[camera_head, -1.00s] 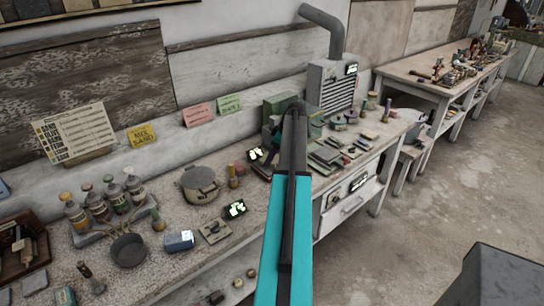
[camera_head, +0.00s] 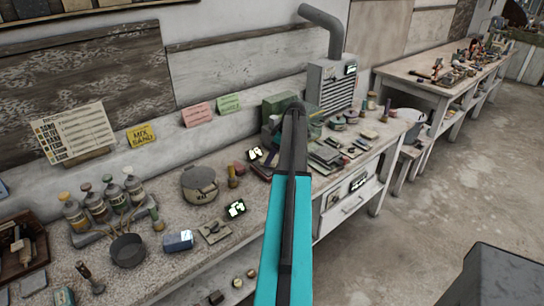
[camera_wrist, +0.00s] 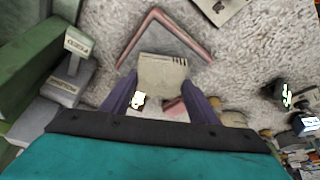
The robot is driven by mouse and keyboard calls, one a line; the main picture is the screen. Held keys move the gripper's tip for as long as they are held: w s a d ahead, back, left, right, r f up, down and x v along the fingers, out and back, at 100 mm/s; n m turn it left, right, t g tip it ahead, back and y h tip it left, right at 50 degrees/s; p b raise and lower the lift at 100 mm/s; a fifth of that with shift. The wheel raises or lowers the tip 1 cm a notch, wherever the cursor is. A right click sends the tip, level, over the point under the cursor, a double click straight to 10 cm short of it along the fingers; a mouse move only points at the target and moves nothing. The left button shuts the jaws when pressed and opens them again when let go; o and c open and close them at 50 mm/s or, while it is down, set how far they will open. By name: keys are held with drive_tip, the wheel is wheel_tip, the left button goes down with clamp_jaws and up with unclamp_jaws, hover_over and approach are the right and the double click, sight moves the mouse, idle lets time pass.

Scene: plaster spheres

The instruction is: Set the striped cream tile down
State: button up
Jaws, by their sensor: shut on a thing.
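The striped cream tile (camera_wrist: 162,75) is in the wrist view, a small square with short dark stripes near its far right edge. My gripper (camera_wrist: 160,92), with purple fingers, is shut on it, one finger at each side. Beyond the tile lies a pink-rimmed, grey-floored angular tray or frame (camera_wrist: 152,22) on the speckled bench top. I cannot tell the height of the tile above the bench.
Green blocks (camera_wrist: 30,55) and a small grey stand with labels (camera_wrist: 66,72) are close on the left. Dark items with lit displays (camera_wrist: 290,98) are on the right. The workbench (camera_head: 165,215) also carries a pot (camera_head: 199,184), bottles and a grey ducted unit (camera_head: 331,88).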

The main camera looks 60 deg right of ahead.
drive_tip(key=shift+f+b, duration=0.35)
drive_tip(key=shift+f, duration=0.25)
idle(0.3)
drive_tip(key=o, duration=1.3)
drive_tip(key=shift+r+p, duration=0.7)
drive_tip(key=shift+r, duration=1.35)
drive_tip(key=shift+s+f, duration=0.1)
